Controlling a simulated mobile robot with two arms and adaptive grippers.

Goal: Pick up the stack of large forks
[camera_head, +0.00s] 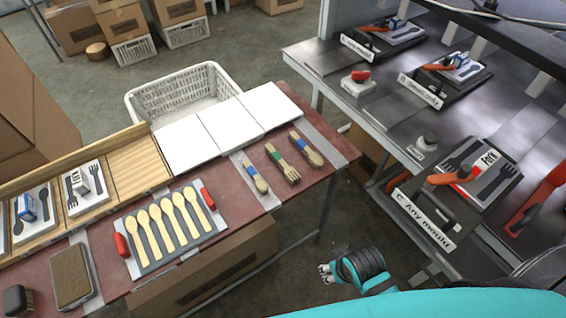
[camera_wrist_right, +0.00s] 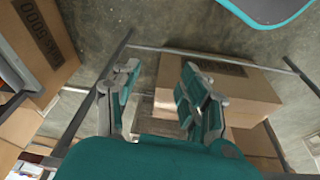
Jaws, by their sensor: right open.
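My right gripper (camera_head: 326,273) is off the table's right side, low in the picture and well apart from the forks. In the right wrist view its fingers (camera_wrist_right: 160,98) are apart with nothing between them. My left gripper is not in view.
A tray of wooden spoons (camera_head: 178,251) with red handles lies left of the stacks. White panels (camera_head: 228,128) and a white basket (camera_head: 181,96) are behind. A metal bench (camera_head: 450,125) with moulds stands right, across a floor gap. Cardboard boxes (camera_wrist_right: 222,88) show in the wrist view.

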